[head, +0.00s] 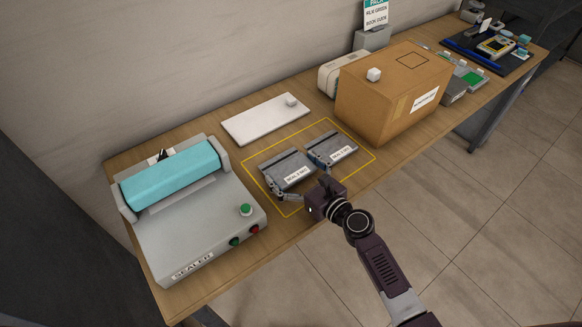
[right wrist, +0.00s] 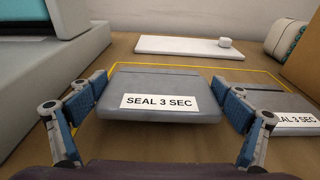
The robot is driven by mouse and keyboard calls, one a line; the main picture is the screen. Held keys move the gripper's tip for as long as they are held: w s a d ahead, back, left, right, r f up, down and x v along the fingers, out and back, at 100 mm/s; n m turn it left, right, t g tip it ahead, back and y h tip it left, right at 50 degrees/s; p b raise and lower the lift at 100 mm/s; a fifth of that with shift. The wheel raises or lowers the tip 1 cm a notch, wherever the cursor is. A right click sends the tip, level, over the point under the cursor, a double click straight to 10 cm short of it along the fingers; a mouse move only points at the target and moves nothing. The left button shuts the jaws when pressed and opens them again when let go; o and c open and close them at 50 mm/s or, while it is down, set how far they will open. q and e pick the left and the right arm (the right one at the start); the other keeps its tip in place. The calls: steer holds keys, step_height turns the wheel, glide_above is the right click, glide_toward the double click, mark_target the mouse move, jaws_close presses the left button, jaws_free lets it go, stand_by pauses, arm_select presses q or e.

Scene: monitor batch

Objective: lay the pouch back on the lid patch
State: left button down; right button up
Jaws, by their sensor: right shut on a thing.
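A grey pouch labelled "SEAL 3 SEC" (head: 287,167) is at the left inside the yellow outline; it also shows in the right wrist view (right wrist: 160,82). My right gripper (head: 293,180) is shut on this pouch, with one finger at each side edge. I cannot tell whether the pouch touches the table. A second, like pouch (head: 332,148) lies just right of it, outside the fingers. A dark square outline, seemingly the lid patch (head: 412,61), is on top of the cardboard box (head: 390,105), and it is bare. My left gripper is not in view.
A sealer (head: 190,225) with a teal roller stands at the left. A white board (head: 262,122) with a small white block lies behind the pouches. A white cube (head: 374,74) sits on the box top, left of the square. The table's front edge is close.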

steer(key=shift+f, duration=0.25)
stand_by(0.5)
steer(key=o, duration=1)
steer(key=v, duration=1.2)
steer(key=shift+r, duration=0.1)
